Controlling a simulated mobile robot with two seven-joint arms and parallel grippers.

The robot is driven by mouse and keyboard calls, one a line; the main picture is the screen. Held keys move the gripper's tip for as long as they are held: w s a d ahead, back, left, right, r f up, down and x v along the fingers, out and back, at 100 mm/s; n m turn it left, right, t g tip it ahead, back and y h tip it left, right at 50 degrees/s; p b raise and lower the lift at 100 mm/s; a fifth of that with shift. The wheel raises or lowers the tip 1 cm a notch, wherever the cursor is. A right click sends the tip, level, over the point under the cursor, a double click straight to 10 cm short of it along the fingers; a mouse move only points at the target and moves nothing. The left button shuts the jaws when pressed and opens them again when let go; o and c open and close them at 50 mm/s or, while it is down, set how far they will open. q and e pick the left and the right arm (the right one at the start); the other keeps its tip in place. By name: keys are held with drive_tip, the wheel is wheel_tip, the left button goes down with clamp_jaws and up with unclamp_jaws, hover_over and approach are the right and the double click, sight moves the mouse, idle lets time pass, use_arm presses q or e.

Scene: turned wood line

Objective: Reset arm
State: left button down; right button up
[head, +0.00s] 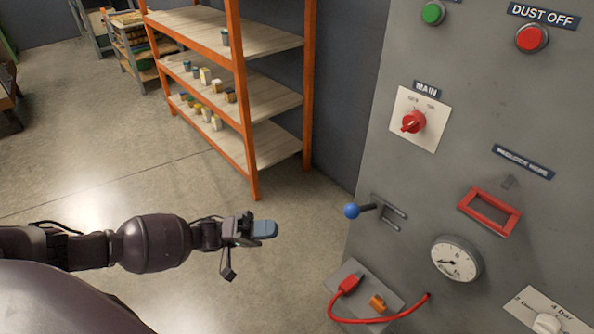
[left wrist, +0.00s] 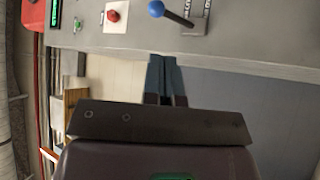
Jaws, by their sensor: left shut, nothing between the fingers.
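My left gripper (head: 264,229) reaches in from the left in the head view. It is in free air over the floor, left of the grey control panel (head: 385,110), and touches nothing. Its fingers (left wrist: 166,75) are together with nothing between them in the left wrist view. A lever with a blue knob (head: 352,211) sticks out of the panel to the right of the gripper, with a clear gap between. The blue knob also shows at the top of the left wrist view (left wrist: 157,9). My right gripper is in neither view.
The panel carries a red rotary switch (head: 413,122), green (head: 433,13) and red (head: 531,38) buttons, a red frame (head: 490,211), a gauge (head: 456,258) and a red cable (head: 375,320) on a plate. An orange shelf rack (head: 242,100) stands behind. Floor around the gripper is clear.

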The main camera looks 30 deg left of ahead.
use_arm(q)
drive_tip(key=w+d+f+m+t+y, duration=0.3)
drive_tip(key=w+d+m+t+y, duration=0.25)
drive_tip(key=y, duration=0.65)
drive_tip(key=s+a+f+n+g+y+p, duration=0.1)
drive_tip(key=s+y, duration=0.3)
drive_tip(key=s, duration=0.7)
drive_tip(key=s+a+f+n+g+y+p, duration=0.2)
drive_tip(key=s+a+f+n+y, duration=0.1)
drive_tip(key=s, duration=0.9)
drive_tip(key=shift+s+f+y, duration=0.15)
drive_tip(key=shift+f+y, duration=0.1)
drive_tip(key=shift+y, duration=0.55)
